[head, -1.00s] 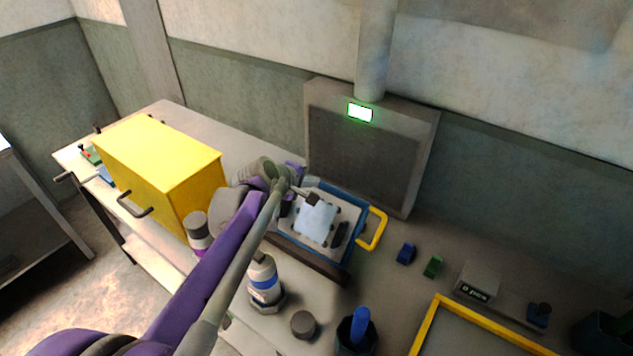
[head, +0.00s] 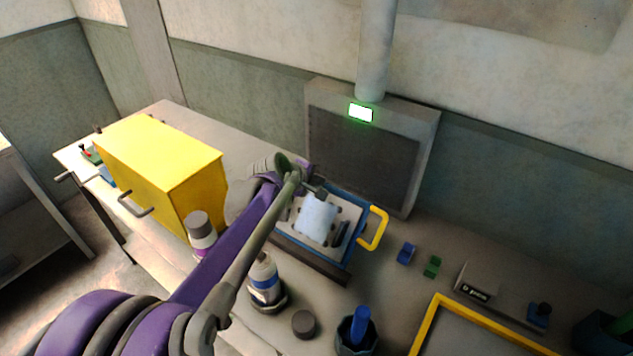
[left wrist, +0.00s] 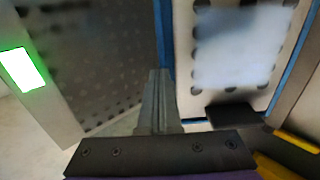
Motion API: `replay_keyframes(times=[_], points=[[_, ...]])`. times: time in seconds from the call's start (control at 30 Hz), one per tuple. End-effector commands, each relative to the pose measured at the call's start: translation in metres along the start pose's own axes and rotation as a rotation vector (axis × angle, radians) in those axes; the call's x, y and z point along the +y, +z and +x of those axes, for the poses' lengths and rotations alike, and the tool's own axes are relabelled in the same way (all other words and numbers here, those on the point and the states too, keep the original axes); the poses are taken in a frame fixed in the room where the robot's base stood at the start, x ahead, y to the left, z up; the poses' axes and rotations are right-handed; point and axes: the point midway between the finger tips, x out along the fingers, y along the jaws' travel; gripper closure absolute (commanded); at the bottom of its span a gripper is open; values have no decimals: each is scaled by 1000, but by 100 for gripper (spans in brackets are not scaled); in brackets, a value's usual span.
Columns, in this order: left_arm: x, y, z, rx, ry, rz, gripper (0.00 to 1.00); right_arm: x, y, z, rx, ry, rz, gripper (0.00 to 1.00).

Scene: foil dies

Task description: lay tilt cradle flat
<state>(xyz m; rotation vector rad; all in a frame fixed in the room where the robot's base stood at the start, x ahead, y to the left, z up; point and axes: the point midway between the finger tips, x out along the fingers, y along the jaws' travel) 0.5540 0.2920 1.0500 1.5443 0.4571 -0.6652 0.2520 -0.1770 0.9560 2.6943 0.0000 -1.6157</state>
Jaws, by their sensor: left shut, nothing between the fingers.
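The tilt cradle (head: 350,246) is a blue frame with a yellow handle (head: 376,230) on its right side. It holds a pale perforated plate with a light blue-white sheet (head: 316,219) on it. It stands on the bench in front of the grey panel; its exact tilt is hard to judge. My left gripper (head: 318,192) is shut and empty at the cradle's back left edge. In the left wrist view its closed fingers (left wrist: 158,100) are beside the blue frame (left wrist: 164,40); I cannot tell whether they touch. My arm hides the cradle's left side. My right gripper is out of view.
A yellow box (head: 165,175) stands to the left. A grey panel with a green lit sign (head: 361,113) stands behind. A white bottle (head: 264,278), a dark round puck (head: 303,324) and a cup (head: 356,338) stand in front. Blue (head: 406,253) and green (head: 432,266) blocks lie to the right.

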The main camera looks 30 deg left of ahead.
Motion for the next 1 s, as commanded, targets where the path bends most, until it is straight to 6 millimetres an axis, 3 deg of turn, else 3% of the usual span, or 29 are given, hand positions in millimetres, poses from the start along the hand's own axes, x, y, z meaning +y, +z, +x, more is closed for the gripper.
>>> replay_keyframes(times=[1.0], points=[[0,1,96,-1,-486,2,100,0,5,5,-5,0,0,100]])
